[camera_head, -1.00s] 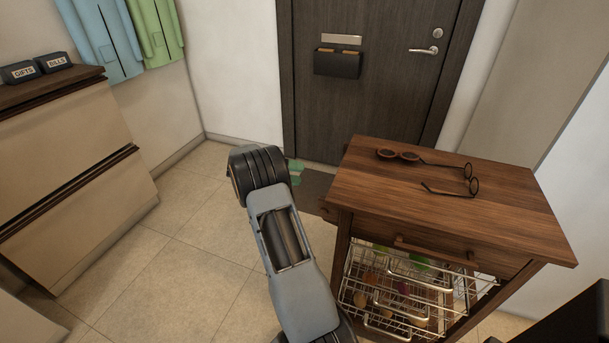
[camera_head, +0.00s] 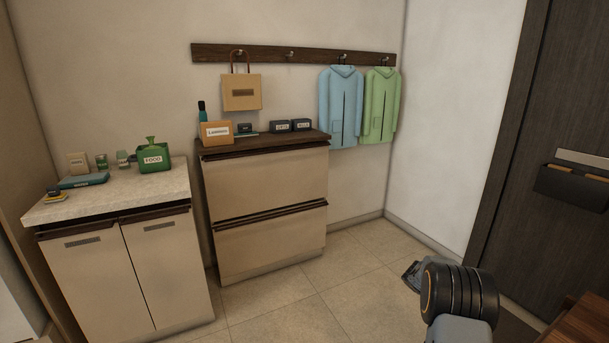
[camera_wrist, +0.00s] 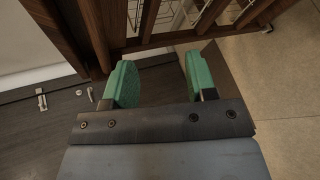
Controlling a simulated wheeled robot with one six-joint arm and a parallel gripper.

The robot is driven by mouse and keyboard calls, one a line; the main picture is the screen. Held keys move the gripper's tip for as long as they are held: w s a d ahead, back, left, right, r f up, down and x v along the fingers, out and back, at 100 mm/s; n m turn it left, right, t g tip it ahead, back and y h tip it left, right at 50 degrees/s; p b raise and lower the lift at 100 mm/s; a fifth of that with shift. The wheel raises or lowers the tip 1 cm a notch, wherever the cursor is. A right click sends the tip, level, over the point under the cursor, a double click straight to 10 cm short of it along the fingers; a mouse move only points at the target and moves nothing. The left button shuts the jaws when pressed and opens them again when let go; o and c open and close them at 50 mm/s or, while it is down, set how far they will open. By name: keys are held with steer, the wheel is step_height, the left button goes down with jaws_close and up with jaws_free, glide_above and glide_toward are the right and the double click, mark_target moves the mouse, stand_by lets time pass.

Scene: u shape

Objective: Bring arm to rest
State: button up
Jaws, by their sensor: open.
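My gripper (camera_wrist: 157,80) shows in the wrist view with its two green finger pads apart and nothing between them. It hangs near the wooden cart (camera_wrist: 95,35), whose legs and wire baskets (camera_wrist: 195,12) show beyond the fingers. In the head view only my arm's dark wrist joint and a grey link show at the lower right; the fingers are hidden there. A corner of the wooden cart (camera_head: 588,325) shows at the lower right edge.
A low white-topped cabinet (camera_head: 130,265) and a beige drawer unit (camera_head: 265,190) line the wall. Blue (camera_head: 340,105) and green (camera_head: 381,105) jackets hang on hooks. A dark door (camera_head: 540,130) is at right. The tiled floor (camera_head: 330,285) in between is clear.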

steer(key=s+a+r+n+t+y+p, duration=0.25)
steer(key=a+r+t, duration=0.2)
steer(key=a, duration=0.55)
steer(key=s+a+r+n+t+y+p, duration=0.2)
steer(key=s+a+r+t+y+p, duration=0.15)
steer(key=a+r, duration=0.4)
steer(key=s+a+r+t+y+p, duration=0.1)
steer(key=s+a+r+t+p, duration=0.1)
steer(key=a+r, duration=0.5)
steer(key=s+a+r+n+t+y+p, duration=0.1)
steer(key=s+a+r+t+p, duration=0.2)
steer(key=a+r+p, duration=0.3)
steer(key=shift+s+a+r+y, duration=0.4)
steer(key=shift+s+r, duration=0.2)
steer(key=shift+r, duration=0.15)
steer(key=shift+n, duration=0.35)
steer(key=shift+c, duration=0.4)
